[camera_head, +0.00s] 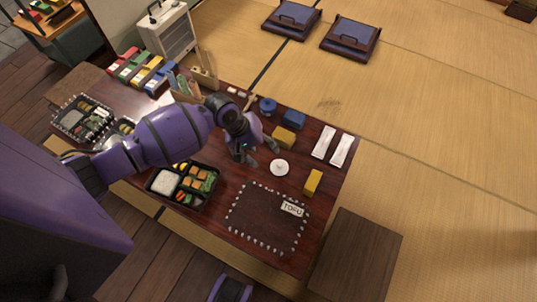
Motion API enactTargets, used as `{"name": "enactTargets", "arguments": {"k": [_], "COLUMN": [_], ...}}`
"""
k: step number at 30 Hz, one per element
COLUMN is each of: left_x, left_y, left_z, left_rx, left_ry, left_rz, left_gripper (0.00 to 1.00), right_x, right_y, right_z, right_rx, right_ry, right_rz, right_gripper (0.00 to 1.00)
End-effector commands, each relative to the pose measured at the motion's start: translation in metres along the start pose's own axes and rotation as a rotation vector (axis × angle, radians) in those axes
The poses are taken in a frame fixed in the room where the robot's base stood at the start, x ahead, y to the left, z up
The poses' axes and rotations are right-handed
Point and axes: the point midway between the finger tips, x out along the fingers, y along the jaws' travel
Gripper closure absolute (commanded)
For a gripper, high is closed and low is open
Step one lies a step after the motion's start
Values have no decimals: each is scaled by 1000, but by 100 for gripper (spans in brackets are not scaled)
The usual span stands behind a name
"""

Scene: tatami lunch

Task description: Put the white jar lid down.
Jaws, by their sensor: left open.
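The white jar lid (279,168) is a small round disc with a dark spot at its middle. It appears to lie flat on the dark red table (222,216). My left gripper (262,156) is open just to the upper left of the lid, its fingers pointing down toward the table. The fingers look apart from the lid, though the view is small. My right gripper is not in view.
Yellow blocks (313,182), white packets (341,151), a blue round container (268,107) and a bento box (182,184) stand around the lid. A dotted rectangle (236,233) with a "TOKU" card (292,209) marks a mostly bare area in front.

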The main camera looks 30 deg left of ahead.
Motion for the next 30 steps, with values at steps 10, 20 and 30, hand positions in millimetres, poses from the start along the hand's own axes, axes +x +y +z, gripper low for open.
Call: {"name": "enactTargets", "arguments": {"k": [10, 20, 30], "left_x": [-22, 4, 29], "left_y": [-1, -22, -90], "left_z": [0, 48, 210], "left_rx": [0, 62, 315], "left_ry": [0, -4, 131], "left_rz": [-1, 16, 69], "left_gripper": [48, 48, 48], "right_x": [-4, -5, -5], "right_y": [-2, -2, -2], "right_z": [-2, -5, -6], "right_rx": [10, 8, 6], "right_ry": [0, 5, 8], "right_rz": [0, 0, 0], "right_gripper": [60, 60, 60]}}
